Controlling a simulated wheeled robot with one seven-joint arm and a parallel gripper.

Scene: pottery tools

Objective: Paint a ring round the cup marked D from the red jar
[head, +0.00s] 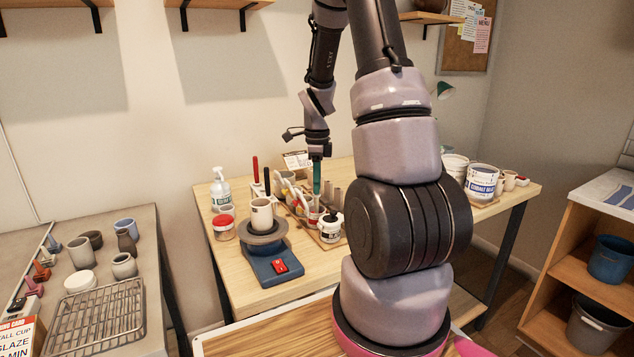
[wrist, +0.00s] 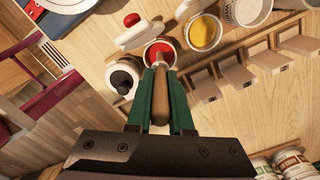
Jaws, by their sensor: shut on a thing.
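My gripper (head: 316,185) points straight down over the paint jars on the wooden table. In the wrist view its green fingers (wrist: 158,85) are shut on a brush with a wooden handle (wrist: 159,105). The brush's lower end is over or in the open red jar (wrist: 152,50); I cannot tell whether it touches the paint. The red jar (head: 312,211) is partly hidden in the head view. A pale cup (head: 262,213) stands upright on the banding wheel (head: 263,238), left of my gripper. I cannot read a letter on it.
An open yellow jar (wrist: 205,33) and a black-topped white jar (head: 331,228) stand close to the red jar. Upright tools, a pump bottle (head: 220,188) and a red-lidded jar (head: 222,228) stand around the wheel. My arm hides the table's middle right.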

